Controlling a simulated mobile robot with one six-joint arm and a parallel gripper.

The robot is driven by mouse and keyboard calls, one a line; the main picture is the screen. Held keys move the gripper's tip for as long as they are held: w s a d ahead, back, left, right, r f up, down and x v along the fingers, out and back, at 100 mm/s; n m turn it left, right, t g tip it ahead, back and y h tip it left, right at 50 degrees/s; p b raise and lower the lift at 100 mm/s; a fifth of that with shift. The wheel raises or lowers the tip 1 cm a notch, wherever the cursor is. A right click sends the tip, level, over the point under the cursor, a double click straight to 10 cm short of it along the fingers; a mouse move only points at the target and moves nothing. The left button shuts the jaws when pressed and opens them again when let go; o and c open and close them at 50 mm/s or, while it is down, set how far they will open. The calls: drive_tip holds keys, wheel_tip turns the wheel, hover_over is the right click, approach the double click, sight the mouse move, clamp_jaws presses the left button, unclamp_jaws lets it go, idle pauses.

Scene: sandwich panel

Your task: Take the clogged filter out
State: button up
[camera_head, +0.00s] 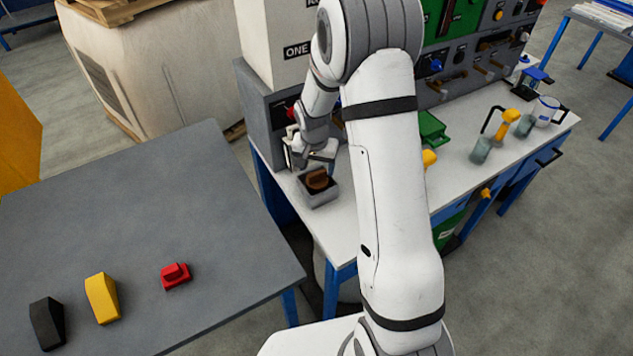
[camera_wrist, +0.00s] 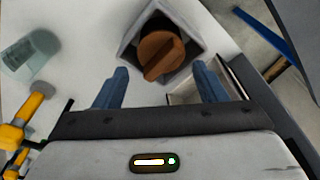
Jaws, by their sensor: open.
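A brown round piece with a raised grip bar, seemingly the clogged filter (camera_head: 317,179), sits inside a grey square open-topped box (camera_head: 322,197) on the white bench. In the wrist view the brown filter (camera_wrist: 160,55) lies ahead of the fingertips, inside the walls of the grey box (camera_wrist: 192,19). My gripper (camera_head: 312,160) is over the bench, just behind the box. In the wrist view its two blue-grey fingers (camera_wrist: 163,80) are spread wide with nothing between them, apart from the filter.
A dark grey table at left holds a red knobbed piece (camera_head: 176,276), a yellow block (camera_head: 102,298) and a black block (camera_head: 47,323). A grey panel with knobs (camera_head: 461,70) stands behind the bench. Cups and a yellow-handled tool (camera_head: 507,120) are at the bench's right. My arm hides the bench's middle.

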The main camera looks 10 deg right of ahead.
sight(317, 174)
drive_tip(key=shift+w+d+f+p, duration=0.1)
drive_tip(key=shift+w+f+p, duration=0.15)
drive_tip(key=shift+f, duration=0.85)
drive_tip(key=shift+w+d+f+p, duration=0.15)
drive_tip(key=shift+f+p, duration=0.15)
drive_tip(key=shift+f, duration=0.8)
drive_tip(key=shift+w+f+p, duration=0.2)
drive_tip(key=shift+f+p, duration=0.1)
drive_tip(key=shift+f, duration=0.8)
drive_tip(key=shift+c, duration=0.5)
drive_tip(key=c, duration=0.6)
